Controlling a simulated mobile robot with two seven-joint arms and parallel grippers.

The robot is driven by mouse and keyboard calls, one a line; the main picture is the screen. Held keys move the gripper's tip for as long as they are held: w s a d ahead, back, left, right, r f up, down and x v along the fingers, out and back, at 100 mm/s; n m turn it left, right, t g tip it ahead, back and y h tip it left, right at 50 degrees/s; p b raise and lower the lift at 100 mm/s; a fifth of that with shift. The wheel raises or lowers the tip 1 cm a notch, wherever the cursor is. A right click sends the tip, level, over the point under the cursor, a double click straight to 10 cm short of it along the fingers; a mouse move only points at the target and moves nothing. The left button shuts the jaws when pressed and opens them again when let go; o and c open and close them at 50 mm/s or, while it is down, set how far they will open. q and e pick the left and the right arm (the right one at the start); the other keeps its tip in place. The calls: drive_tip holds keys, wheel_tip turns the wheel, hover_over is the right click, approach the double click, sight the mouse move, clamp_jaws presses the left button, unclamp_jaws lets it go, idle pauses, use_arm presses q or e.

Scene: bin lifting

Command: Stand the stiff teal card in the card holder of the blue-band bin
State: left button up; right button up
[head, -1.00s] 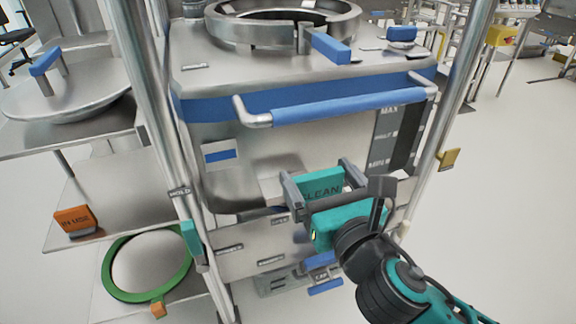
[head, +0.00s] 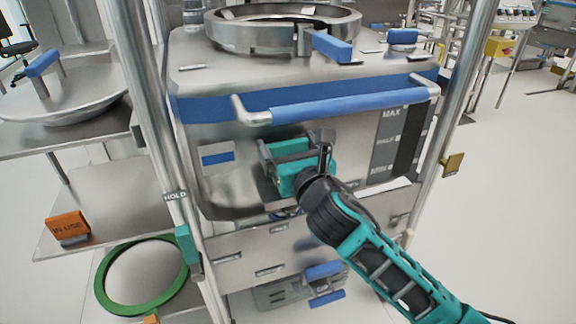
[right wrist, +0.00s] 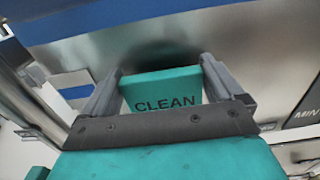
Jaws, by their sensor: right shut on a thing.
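The teal card (right wrist: 160,92), lettered CLEAN, is between the fingers of my right gripper (head: 293,150), which is shut on it. In the right wrist view the card faces the bin's steel front wall; I cannot tell whether it touches. The blue-band bin (head: 345,148) stands in the middle, with a blue handle bar above the gripper. A small pale plate with a blue stripe (head: 217,157) is on the bin's front, left of the gripper. It also shows in the right wrist view (right wrist: 72,88). I cannot tell whether it is the card holder. My left gripper is not in view.
Steel posts (head: 455,110) flank the bin on both sides. Shelves on the left hold a lid with a blue handle (head: 65,95), an orange IN USE card (head: 67,226) and a green ring (head: 108,292). The floor at right is open.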

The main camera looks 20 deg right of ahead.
wheel_tip(320, 180, down, 4)
drive_tip(key=shift+r+b, duration=0.1)
drive_tip(key=shift+b, duration=0.75)
drive_tip(key=shift+w, duration=0.2)
drive_tip(key=shift+r, duration=0.1)
drive_tip(key=o, duration=0.8)
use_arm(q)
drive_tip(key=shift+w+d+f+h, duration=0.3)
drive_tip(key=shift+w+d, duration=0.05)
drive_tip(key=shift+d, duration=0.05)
